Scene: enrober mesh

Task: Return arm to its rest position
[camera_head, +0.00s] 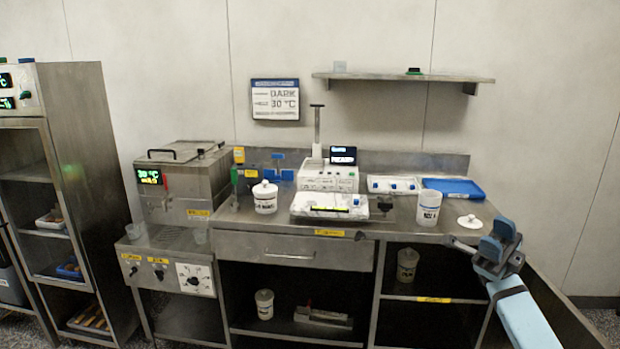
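My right arm (530,315) comes in from the lower right. Its gripper (497,238) is at the right end of the steel bench (345,230), in front of the bench's right edge in the picture. The two blue fingers look apart, and I see nothing between them. A white lid (470,221) lies on the bench just left of the gripper, apart from it in the picture. My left gripper is not in view.
A white labelled jar (429,207) and a blue tray (455,188) stand at the bench's right side. A lidded white jar (265,197) and a white device (328,176) are farther left. A wall shelf (400,77) hangs above. Floor shows at the far right.

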